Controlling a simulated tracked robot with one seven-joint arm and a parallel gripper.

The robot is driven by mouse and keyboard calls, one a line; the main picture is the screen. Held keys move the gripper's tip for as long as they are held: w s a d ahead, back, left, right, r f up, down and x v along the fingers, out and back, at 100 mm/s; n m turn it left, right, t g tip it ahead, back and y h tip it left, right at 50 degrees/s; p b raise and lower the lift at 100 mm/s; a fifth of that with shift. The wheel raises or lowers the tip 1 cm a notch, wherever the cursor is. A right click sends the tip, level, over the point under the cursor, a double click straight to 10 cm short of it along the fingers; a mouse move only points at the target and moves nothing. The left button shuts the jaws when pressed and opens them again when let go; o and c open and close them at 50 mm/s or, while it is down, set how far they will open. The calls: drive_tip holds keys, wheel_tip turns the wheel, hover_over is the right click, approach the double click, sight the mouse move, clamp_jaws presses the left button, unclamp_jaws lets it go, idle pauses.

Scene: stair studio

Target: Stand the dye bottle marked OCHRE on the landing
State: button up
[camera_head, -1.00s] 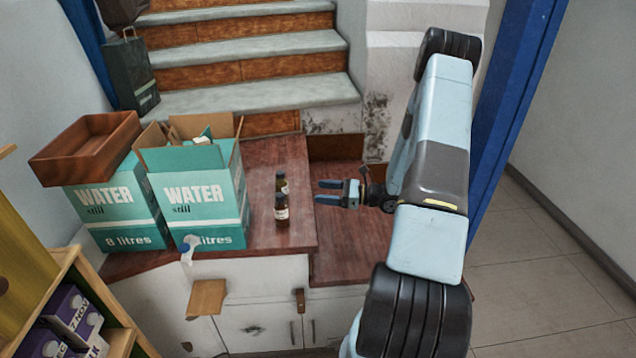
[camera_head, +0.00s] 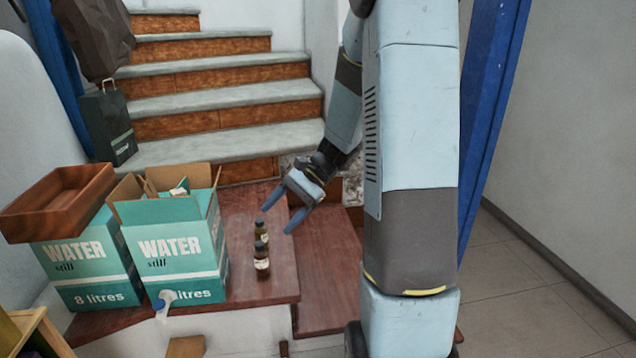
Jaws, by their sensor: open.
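Two small dark bottles with pale labels stand upright one behind the other on the reddish-brown wooden platform (camera_head: 220,300). The front bottle (camera_head: 262,262) shows its label, but the print is too small to read. The rear bottle (camera_head: 261,231) is partly hidden by the front one. I cannot tell which is OCHRE. My gripper (camera_head: 275,221) is open and empty, its blue fingers spread and pointing down-left, close to the rear bottle in the picture. I cannot tell whether it touches that bottle.
Two teal water boxes (camera_head: 168,243) (camera_head: 82,262) stand left of the bottles, the right one open. A brown wooden tray (camera_head: 60,203) sits on the left box. Grey-topped stairs (camera_head: 220,146) rise behind, with a dark bag (camera_head: 108,128) at their left. A lower wooden step (camera_head: 325,275) is clear.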

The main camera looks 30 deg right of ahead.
drive_tip(key=s+r+n+t+h, duration=0.6)
drive_tip(key=s+r+n+h, duration=0.4)
drive_tip(key=s+r, duration=0.7)
drive_tip(key=shift+s+n, duration=0.4)
drive_tip(key=shift+s, duration=0.45)
